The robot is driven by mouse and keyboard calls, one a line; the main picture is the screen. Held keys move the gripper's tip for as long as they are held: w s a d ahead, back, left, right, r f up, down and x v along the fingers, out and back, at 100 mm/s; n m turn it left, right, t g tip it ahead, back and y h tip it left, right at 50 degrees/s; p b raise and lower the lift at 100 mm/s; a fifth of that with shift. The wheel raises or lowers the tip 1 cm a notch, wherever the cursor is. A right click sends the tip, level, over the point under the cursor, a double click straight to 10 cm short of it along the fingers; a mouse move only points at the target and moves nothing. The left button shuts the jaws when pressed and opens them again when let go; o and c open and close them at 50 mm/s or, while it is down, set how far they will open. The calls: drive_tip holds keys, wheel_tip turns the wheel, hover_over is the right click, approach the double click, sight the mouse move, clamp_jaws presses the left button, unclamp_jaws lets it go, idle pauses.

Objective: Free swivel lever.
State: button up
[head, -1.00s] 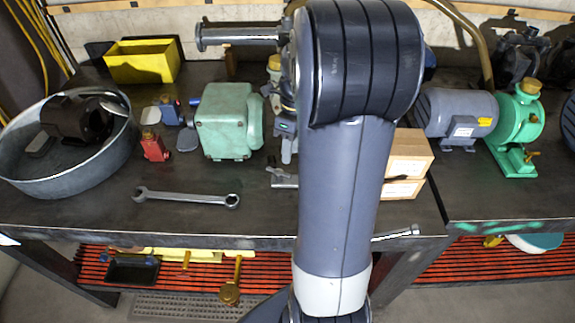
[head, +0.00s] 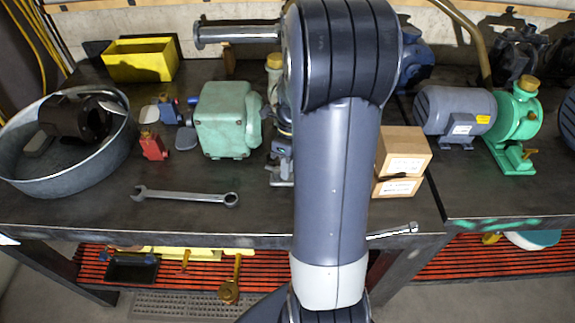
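I cannot clearly make out a swivel lever in the head view. Grey metal parts (head: 281,172) stand at the left edge of my forearm, low on the bench, partly covered by it. Above them is a part with a yellow cap (head: 274,61). A grey bar with a flanged end (head: 238,33) sticks out to the left at the top. A blue rounded body (head: 416,62) shows to the right of my arm. My arm fills the middle of the view and hides what lies behind it. My gripper is not visible.
On the bench (head: 90,212) are a green motor (head: 220,120), a wrench (head: 185,196), a round metal tub (head: 60,181) holding a dark motor, a yellow bin (head: 140,62), small cardboard boxes (head: 403,152), and a grey motor with a green pump (head: 455,108). The front left bench top is mostly clear.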

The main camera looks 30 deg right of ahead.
clamp_jaws()
drive_tip(key=shift+w+d+r+n+p, duration=0.1)
drive_tip(key=shift+w+n+p, duration=0.1)
drive_tip(key=shift+n+p, duration=0.5)
drive_tip(key=n, duration=0.3)
drive_tip(key=shift+w+d+n+g+h, duration=0.2)
drive_tip(key=shift+w+n+g+h, duration=0.1)
drive_tip(key=shift+o, duration=2.3)
unclamp_jaws()
